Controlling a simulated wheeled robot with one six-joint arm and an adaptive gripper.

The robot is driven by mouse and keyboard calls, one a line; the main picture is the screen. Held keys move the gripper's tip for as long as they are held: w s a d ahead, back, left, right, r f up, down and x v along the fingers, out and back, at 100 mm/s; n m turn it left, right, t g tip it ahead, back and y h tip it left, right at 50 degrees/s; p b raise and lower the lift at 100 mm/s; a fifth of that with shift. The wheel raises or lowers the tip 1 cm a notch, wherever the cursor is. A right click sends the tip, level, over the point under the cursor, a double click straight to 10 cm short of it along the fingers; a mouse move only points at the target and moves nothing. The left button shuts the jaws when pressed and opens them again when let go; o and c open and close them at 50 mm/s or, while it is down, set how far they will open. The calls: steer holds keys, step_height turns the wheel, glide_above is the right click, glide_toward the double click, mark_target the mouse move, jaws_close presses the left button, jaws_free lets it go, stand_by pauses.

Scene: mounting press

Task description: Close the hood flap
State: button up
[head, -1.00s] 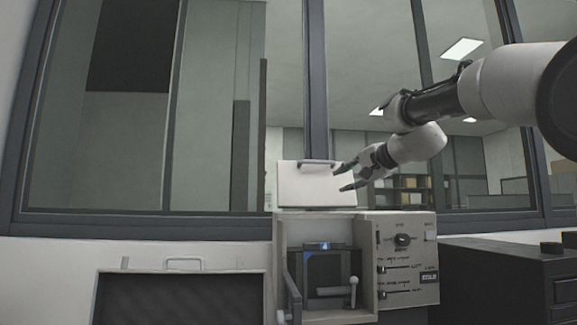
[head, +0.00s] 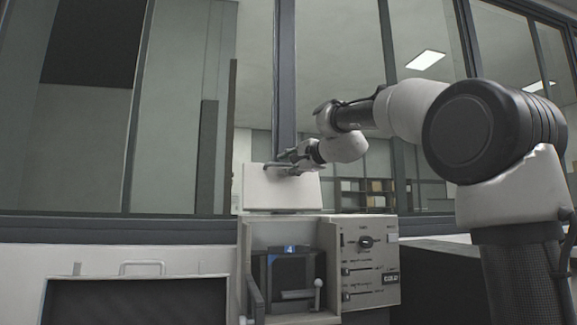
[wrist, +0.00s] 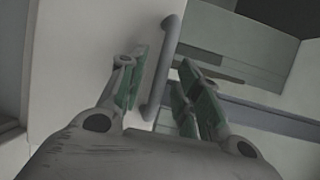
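The hood flap (head: 282,192) is a pale panel standing raised on top of the mounting press (head: 342,235). Its handle, a grey bar (wrist: 163,70), runs between my gripper's fingers in the wrist view. My gripper (head: 277,165) is at the flap's upper edge in the head view. Its green-padded fingers are apart, one on each side of the bar. The left finger is close to the bar, with a wider gap at the right finger; I cannot tell whether either touches. In the head view the gripper partly hides the handle.
The press's open chamber (head: 288,270) holds a dark unit with a lever. A control panel (head: 368,265) with knobs is on its right. Window frames rise close behind the press. A dark surface lies at right.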

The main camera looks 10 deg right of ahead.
jaws_close()
steer(key=shift+s, duration=0.15)
